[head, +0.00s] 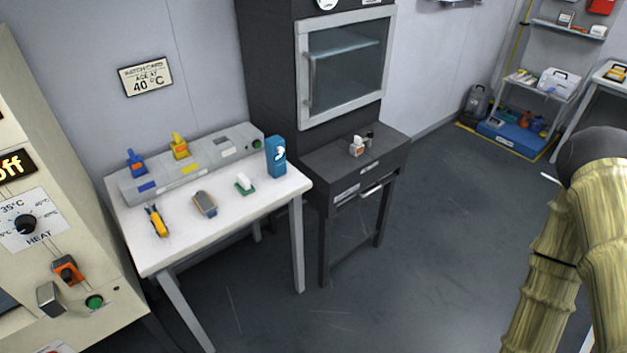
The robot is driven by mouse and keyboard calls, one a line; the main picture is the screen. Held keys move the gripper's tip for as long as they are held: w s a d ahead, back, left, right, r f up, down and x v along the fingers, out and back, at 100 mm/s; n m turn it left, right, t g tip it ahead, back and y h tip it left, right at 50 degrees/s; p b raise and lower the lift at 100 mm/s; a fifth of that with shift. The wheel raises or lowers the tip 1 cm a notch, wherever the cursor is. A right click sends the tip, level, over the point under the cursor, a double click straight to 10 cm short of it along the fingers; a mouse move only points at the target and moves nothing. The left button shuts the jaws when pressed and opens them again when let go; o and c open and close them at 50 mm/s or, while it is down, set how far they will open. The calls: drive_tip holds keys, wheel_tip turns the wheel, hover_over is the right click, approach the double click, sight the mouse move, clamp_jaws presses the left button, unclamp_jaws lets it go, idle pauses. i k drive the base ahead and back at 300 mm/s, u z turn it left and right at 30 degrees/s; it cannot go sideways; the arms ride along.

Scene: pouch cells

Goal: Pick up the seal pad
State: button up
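Three small things lie along the front of the white table (180,248), and I cannot tell for sure which is the seal pad. A grey rounded piece with a tan edge (205,204) lies in the middle. A white block on a green base (244,184) is to its right. A yellow tool with dark parts (156,221) lies to its left. All three rest apart from each other. My arm shows at the right edge in a tan sleeve, well away from the table. My gripper is outside this view.
A long grey bench unit (208,167) with a blue and a yellow fixture lines the table's back. A blue dispenser (276,156) stands at the table's right end. A beige heat panel (50,215) is at left, a dark cabinet (270,60) behind. The floor at centre right is clear.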

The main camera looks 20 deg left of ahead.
sight(243, 184)
drive_tip(key=z, duration=1.9)
drive_tip(key=k, duration=1.9)
drive_tip(key=u, duration=2.05)
drive_tip(key=i, duration=0.65)
